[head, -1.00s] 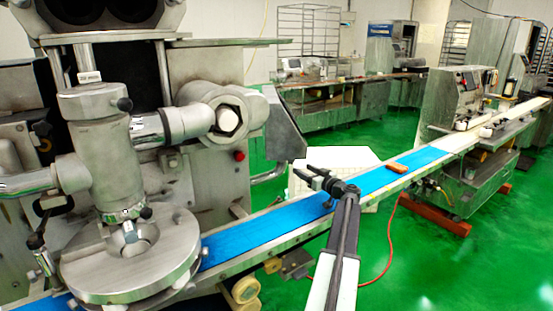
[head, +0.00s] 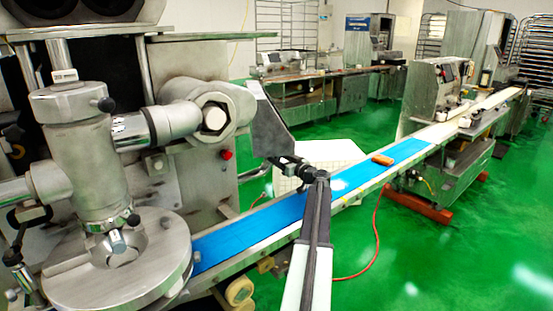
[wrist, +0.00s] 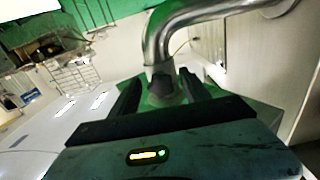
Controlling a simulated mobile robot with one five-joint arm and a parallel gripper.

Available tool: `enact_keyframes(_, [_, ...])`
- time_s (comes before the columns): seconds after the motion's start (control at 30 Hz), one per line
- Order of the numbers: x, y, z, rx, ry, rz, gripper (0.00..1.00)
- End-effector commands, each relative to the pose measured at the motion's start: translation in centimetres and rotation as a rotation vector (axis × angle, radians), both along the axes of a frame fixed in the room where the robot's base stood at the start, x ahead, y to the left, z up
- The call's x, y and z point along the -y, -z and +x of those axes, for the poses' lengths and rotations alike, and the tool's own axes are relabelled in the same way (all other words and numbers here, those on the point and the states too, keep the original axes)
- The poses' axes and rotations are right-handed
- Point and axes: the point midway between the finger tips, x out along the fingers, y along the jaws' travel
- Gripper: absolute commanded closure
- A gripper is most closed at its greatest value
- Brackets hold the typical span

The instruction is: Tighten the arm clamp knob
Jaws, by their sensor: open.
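My gripper (head: 279,161) is at the end of my arm in the middle of the head view, beside the grey control box (head: 271,128) and its chrome bent arm (head: 258,173). In the wrist view its two dark fingers (wrist: 158,90) stand apart. A bent chrome tube (wrist: 195,17) comes down in front of them. A dark piece (wrist: 166,86) at the tube's lower end shows between the fingers; it may be the clamp knob, but I cannot tell for sure. No contact is visible. In the head view the knob on this arm cannot be made out.
The steel machine (head: 82,155) with its round disc (head: 75,282) fills the left. A white crate (head: 325,153) stands behind the belt. Green floor is open at the right.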

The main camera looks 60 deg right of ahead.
Motion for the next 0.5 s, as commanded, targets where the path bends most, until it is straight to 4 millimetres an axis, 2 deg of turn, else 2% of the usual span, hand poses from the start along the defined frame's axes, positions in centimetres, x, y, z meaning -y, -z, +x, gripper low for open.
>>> enact_keyframes(0.1, [0.51,0.00,1.24,0.000,0.001,0.000,0.45])
enact_keyframes(0.3, [0.40,0.00,1.37,0.000,0.000,0.000,0.45])
enact_keyframes(0.33, [0.39,0.00,1.38,0.000,0.000,0.000,0.48])
enact_keyframes(0.5, [0.36,0.00,1.40,0.000,0.000,0.000,0.95])
